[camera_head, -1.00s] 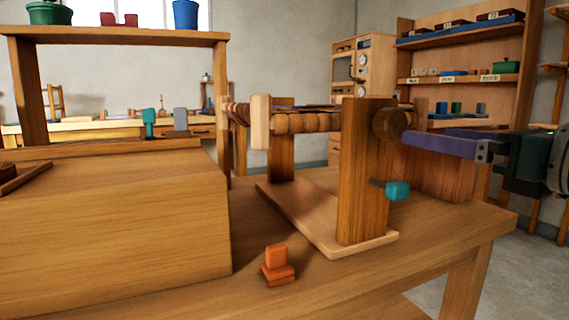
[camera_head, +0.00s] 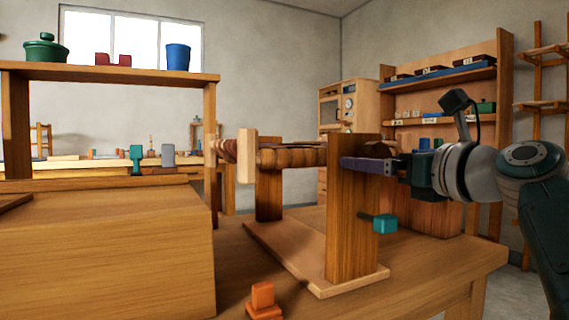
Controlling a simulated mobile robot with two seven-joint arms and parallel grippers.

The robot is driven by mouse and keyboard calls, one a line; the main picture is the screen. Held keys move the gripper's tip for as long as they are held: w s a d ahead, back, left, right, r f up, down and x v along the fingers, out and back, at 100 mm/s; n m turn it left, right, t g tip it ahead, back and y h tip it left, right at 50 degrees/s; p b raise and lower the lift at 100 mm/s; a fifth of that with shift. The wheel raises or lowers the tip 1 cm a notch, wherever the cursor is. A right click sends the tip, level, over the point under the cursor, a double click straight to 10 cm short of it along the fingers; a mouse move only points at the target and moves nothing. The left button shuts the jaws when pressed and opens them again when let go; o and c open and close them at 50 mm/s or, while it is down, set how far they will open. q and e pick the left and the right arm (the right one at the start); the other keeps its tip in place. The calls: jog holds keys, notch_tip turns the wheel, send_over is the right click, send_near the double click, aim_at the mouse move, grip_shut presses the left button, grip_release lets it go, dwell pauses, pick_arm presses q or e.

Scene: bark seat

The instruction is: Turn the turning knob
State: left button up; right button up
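A wooden frame (camera_head: 352,230) with two upright posts stands on the table and carries a ribbed wooden roller (camera_head: 290,158). A round dark wooden knob (camera_head: 377,149) sits at the roller's right end, partly hidden by my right gripper. A teal block-shaped knob (camera_head: 385,224) sticks out lower on the same post. My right gripper (camera_head: 352,163) comes in from the right at the round knob's height. One purple finger shows across the knob's near side, its tip over the post; the other finger is hidden. I cannot tell whether it grips the knob. My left gripper is not in view.
An orange stepped block (camera_head: 263,301) lies on the table (camera_head: 440,262) in front of the frame. A large wooden box (camera_head: 110,255) fills the left. A raised shelf (camera_head: 110,73) holds a green pot (camera_head: 46,48) and a blue cup (camera_head: 178,57).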

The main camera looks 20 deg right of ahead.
jog(key=c, duration=1.4)
jog(key=shift+o, duration=0.2)
